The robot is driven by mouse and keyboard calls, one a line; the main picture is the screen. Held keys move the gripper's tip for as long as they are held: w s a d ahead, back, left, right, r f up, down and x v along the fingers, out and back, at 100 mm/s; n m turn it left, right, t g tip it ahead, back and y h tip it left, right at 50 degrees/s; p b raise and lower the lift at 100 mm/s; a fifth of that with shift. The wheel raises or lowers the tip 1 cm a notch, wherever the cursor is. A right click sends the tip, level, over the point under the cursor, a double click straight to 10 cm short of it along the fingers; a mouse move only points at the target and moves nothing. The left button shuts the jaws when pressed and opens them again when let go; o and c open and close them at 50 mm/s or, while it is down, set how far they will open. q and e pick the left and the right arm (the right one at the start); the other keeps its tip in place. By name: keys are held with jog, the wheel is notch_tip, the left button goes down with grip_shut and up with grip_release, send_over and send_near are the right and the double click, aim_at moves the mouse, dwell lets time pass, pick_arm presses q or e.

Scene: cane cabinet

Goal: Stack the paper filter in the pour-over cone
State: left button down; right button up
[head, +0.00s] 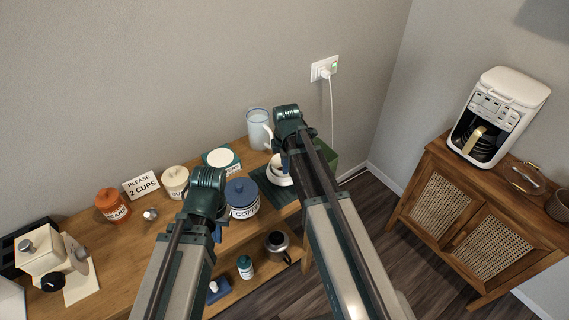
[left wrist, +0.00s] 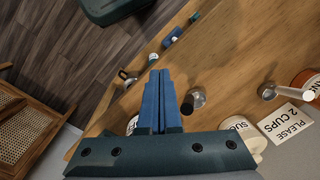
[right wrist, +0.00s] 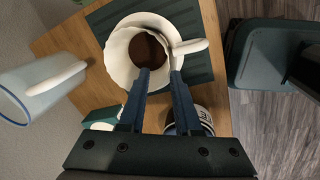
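The white pour-over cone (right wrist: 118,72) stands over the dark green mat (right wrist: 190,20), with its handle pointing right in the right wrist view. A pale wavy-edged rim and a brown centre show in it; I cannot tell if this rim is a paper filter. It is partly hidden by my arm in the head view (head: 279,172). My right gripper (right wrist: 160,71) has its fingers apart over the near rim, with no clear object between them. My left gripper (left wrist: 158,72) has its fingers together, empty, above the counter. A white disc on a green-edged holder (head: 221,157) stands behind the coffee jar.
A blue-lidded coffee jar (head: 241,193), sugar jar (head: 175,180), sign (head: 141,185) and beans jar (head: 112,205) line the counter. A pale jug (head: 258,128) stands beside the cone. A grinder (head: 43,255) is far left. A lower shelf holds a kettle (head: 276,242).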

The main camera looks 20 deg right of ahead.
notch_tip(320, 180, up, 12)
jog(key=s+f+p, duration=0.1)
jog(key=s+p, duration=0.1)
jog(key=p, duration=0.9)
jog(key=s+a+m+g, duration=0.1)
jog(key=s+a+m, duration=0.5)
jog(key=s, duration=0.3)
jog(key=s+a+m+g+h, duration=0.1)
jog(key=s+a+m, duration=0.5)
jog(key=s, duration=0.3)
jog(key=shift+s+a+r+m, duration=0.15)
jog(key=shift+s+a+m, duration=0.05)
jog(key=shift+m, duration=0.3)
jog(key=shift+b, duration=0.35)
notch_tip(320, 180, down, 5)
jog(key=b, duration=0.5)
jog(key=shift+f, duration=0.2)
